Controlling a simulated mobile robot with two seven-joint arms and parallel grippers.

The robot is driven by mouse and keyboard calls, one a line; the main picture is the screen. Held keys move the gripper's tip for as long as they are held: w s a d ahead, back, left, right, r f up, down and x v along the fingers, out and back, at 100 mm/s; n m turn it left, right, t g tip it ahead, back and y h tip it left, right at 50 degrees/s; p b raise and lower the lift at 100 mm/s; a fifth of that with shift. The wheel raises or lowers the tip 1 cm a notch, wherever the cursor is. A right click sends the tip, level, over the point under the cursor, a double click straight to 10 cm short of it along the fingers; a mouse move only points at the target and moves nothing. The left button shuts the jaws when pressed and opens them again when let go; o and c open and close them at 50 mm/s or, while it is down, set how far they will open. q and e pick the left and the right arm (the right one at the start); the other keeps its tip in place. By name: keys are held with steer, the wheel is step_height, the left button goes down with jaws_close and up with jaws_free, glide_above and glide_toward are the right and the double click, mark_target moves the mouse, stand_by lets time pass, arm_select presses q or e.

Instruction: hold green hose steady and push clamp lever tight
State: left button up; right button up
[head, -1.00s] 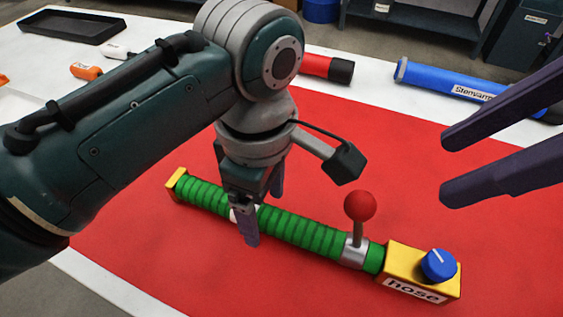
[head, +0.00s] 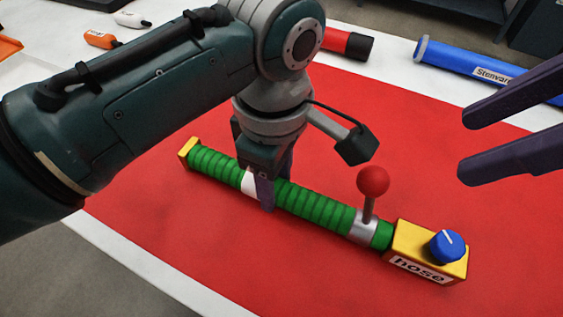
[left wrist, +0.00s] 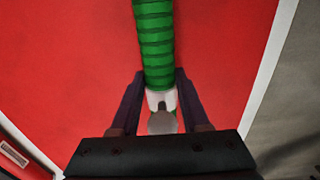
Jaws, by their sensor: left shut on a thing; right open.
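The green ribbed hose (head: 320,208) lies across the red mat, with a yellow end cap at its far left and a yellow block labelled "hose" at its right. My left gripper (head: 266,190) is shut around the hose at its white band (head: 249,184). The left wrist view shows the hose (left wrist: 155,45) between the two fingers (left wrist: 160,100). The clamp (head: 362,228) is a silver collar near the yellow block; its lever (head: 372,184) stands nearly upright with a red ball on top. My right gripper (head: 468,143) is open and empty, right of and above the lever.
The yellow block (head: 410,242) carries a blue knob (head: 446,246). A blue tube (head: 470,68) and a red and black tube (head: 347,43) lie behind on the white table. Orange and white small items lie at the back left. The red mat (head: 200,235) in front is clear.

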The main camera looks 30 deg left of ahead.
arm_select(q)
jaws_close()
arm_select(e)
steer(key=shift+c, duration=0.2)
steer(key=c, duration=0.3)
steer(key=shift+w+f, duration=0.1)
steer(key=shift+f, duration=0.05)
steer(key=shift+c, duration=0.8)
steer(key=w+f+t, duration=0.1)
steer(key=f, duration=0.1)
steer(key=w+f+t+y, duration=0.1)
steer(key=f+t, duration=0.1)
steer(key=w+a+f+t, duration=0.1)
steer(key=f, duration=0.1)
steer(key=shift+w+f+y, duration=0.25)
steer(key=shift+w+y, duration=0.05)
steer(key=shift+w, duration=0.1)
jaws_close()
steer(key=s+f+n+t+y, duration=0.3)
steer(key=s+n+t+y, duration=0.2)
steer(key=s+n, duration=0.6)
steer(key=s+t, duration=0.1)
steer(key=s, duration=0.3)
steer(key=shift+s+a+n+y, duration=0.3)
steer(key=shift+s+a, duration=0.05)
steer(key=shift+a, duration=0.05)
